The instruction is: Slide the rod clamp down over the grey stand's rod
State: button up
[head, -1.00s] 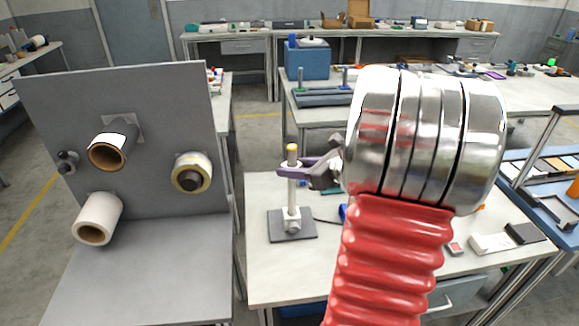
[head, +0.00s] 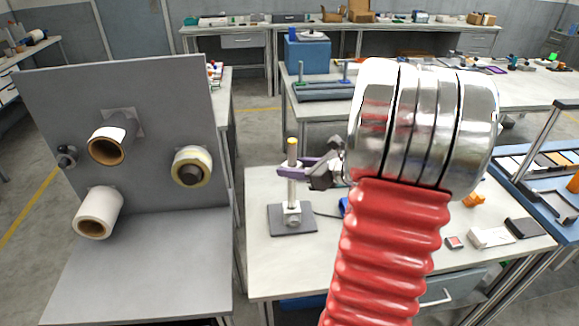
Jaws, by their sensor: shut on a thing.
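The grey stand has a flat dark grey base (head: 274,222) on the near table, with a pale upright rod (head: 291,192) and a yellow tip. The purple rod clamp (head: 284,172) is at the rod's upper part. The yellow tip shows above the clamp and bare rod shows below it. The clamp looks to be around the rod, though its far side is hidden. My gripper (head: 316,171) is shut on the clamp from the right, partly hidden by my arm's silver wrist.
A grey panel (head: 150,85) with several reels on pegs stands at left. The near table (head: 265,270) is clear in front of the stand. Small boxes and orange parts lie at its right. A blue box (head: 307,58) is on the table behind.

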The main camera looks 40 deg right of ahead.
aim_at(293, 200)
jog(key=shift+f, duration=1.55)
jog(key=shift+f, duration=0.1)
jog(key=shift+f, duration=2.4)
jog(key=shift+f, duration=0.1)
jog(key=shift+f, duration=2.3)
jog(key=o, duration=1.3)
jog(key=shift+c, duration=0.2)
jog(key=v, duration=1.3)
jog(key=shift+s, duration=0.35)
